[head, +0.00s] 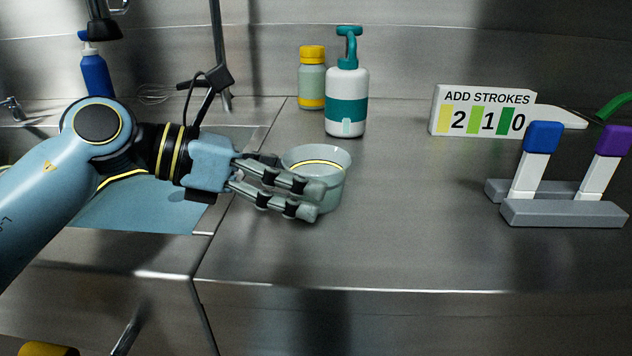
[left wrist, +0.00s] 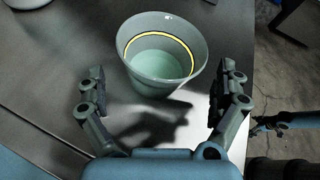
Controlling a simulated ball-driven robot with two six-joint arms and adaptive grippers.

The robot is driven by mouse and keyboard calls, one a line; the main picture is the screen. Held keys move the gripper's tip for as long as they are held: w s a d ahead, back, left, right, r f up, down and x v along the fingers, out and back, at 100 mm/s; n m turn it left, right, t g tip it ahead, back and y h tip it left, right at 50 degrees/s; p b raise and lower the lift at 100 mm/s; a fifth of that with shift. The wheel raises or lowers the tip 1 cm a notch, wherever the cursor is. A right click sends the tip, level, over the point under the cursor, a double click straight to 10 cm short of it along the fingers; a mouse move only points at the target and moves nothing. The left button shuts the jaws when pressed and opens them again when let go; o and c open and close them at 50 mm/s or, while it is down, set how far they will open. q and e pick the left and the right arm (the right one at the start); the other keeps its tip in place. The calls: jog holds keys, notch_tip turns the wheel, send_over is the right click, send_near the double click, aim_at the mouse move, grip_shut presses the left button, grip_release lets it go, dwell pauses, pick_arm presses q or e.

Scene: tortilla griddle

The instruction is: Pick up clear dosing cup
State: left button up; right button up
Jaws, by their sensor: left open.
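The clear dosing cup (head: 334,170) stands upright on the metal counter, a pale see-through cup with a yellow ring inside. My left gripper (head: 306,199) reaches it from the left in the head view, its fingers overlapping the cup's near side there. In the left wrist view the cup (left wrist: 160,62) stands just beyond the open fingertips of my left gripper (left wrist: 165,82), with a finger on each side and nothing held.
A white and teal pump bottle (head: 346,98) and a yellow-capped bottle (head: 312,80) stand behind the cup. A sign (head: 482,112) and a grey rack (head: 565,213) holding handled pieces stand at the right. The counter (head: 420,230) between cup and rack is clear.

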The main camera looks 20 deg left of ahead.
pick_arm(q)
jog(key=shift+x, duration=1.55)
jog(key=shift+s, duration=0.1)
jog(key=c, duration=1.3)
